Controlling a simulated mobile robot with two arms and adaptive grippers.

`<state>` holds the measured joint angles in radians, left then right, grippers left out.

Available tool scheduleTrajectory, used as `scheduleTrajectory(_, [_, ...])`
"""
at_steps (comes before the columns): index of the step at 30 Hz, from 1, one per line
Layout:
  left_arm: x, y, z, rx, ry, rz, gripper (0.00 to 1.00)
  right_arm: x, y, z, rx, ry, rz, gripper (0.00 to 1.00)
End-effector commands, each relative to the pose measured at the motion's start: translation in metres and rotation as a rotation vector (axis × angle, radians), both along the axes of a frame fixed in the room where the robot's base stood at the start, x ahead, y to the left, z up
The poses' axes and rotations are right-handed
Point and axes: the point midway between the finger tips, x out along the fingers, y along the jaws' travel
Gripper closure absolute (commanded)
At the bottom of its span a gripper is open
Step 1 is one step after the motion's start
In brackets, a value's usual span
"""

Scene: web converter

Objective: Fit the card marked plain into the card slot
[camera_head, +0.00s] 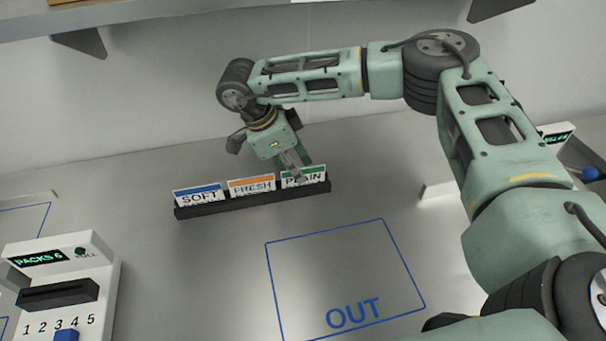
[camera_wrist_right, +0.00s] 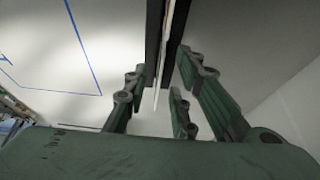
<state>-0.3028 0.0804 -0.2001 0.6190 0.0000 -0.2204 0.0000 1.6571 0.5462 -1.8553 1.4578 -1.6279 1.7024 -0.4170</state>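The card marked PLAIN (camera_head: 304,177), with a green top band, stands at the right end of a dark card rack (camera_head: 247,205). My right gripper (camera_head: 296,170) is at this card from above and behind, its fingers partly covering the lettering. In the right wrist view, the open fingers (camera_wrist_right: 158,100) stand on either side of a thin pale card edge (camera_wrist_right: 157,92), with gaps visible; contact cannot be told. A dark slotted block (camera_head: 57,295) is on the white device reading PACKS (camera_head: 90,262) at the lower left. My left gripper is out of view.
SOFT (camera_head: 199,195) and FRESH (camera_head: 252,187) cards stand beside PLAIN in the rack. A blue OUT outline (camera_head: 345,275) marks clear table in front. A blue slider (camera_head: 67,335) sits below the slotted block. Another device (camera_head: 557,135) is partly hidden behind my right arm.

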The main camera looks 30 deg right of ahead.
Motion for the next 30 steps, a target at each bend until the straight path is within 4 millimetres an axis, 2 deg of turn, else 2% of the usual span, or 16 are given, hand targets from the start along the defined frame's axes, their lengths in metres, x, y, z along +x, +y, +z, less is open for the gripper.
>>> scheduleTrajectory(7, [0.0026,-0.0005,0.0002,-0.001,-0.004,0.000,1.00,0.0000,-0.0005,-0.0020,0.001,-0.001,0.000,0.77])
scheduleTrajectory(15, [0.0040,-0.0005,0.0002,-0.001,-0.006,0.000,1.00,0.0000,-0.0005,-0.0016,0.001,-0.001,-0.001,1.00])
scheduleTrajectory(30, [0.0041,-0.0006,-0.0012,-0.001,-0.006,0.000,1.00,0.0003,-0.0005,0.0011,0.001,-0.002,-0.001,1.00])
